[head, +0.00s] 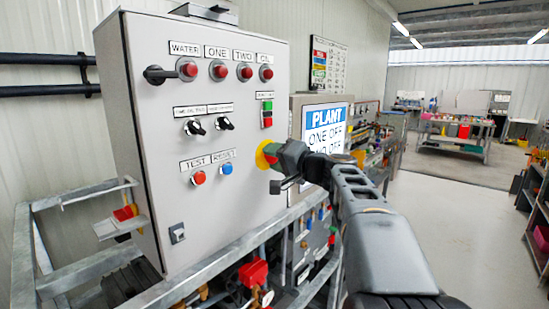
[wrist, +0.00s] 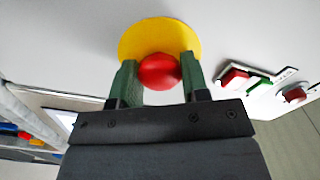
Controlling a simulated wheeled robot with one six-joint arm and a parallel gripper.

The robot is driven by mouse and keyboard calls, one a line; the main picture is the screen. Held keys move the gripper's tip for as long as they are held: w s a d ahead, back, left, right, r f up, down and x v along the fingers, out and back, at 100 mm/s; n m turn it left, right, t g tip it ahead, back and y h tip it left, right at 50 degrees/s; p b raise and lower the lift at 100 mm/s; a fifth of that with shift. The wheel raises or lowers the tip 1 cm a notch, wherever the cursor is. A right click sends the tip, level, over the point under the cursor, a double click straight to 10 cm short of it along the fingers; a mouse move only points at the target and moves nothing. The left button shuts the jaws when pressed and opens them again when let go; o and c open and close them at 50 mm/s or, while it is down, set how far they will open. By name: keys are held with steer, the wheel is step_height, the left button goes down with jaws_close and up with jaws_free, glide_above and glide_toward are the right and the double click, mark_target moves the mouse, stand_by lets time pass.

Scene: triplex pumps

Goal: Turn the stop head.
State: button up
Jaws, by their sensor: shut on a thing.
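The stop head is a round red knob on a yellow disc on the front of the grey control box (head: 230,120). In the wrist view the red stop head (wrist: 159,71) sits between the two green fingers of my gripper (wrist: 158,75), with the yellow disc (wrist: 160,36) behind it. My gripper is shut on the stop head. In the head view my gripper (head: 272,155) reaches the lower right of the box face.
Red lamps (head: 217,71) line the box top, with black selector switches (head: 208,125) below. A red and blue button pair (head: 212,173) is at lower middle. A green-and-red switch (head: 267,114) is just above my gripper. A PLANT sign (head: 325,130) stands behind my arm.

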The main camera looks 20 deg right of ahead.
steer(key=shift+c, duration=1.3)
steer(key=shift+m+b, duration=0.4)
steer(key=shift+m, duration=0.5)
steer(key=m, duration=0.3)
steer(key=shift+m, duration=0.3)
steer(key=o, duration=0.9)
steer(key=shift+o, duration=0.2)
steer(key=b+v, duration=0.2)
steer(key=v, duration=1.2)
steer(key=shift+w, duration=0.1)
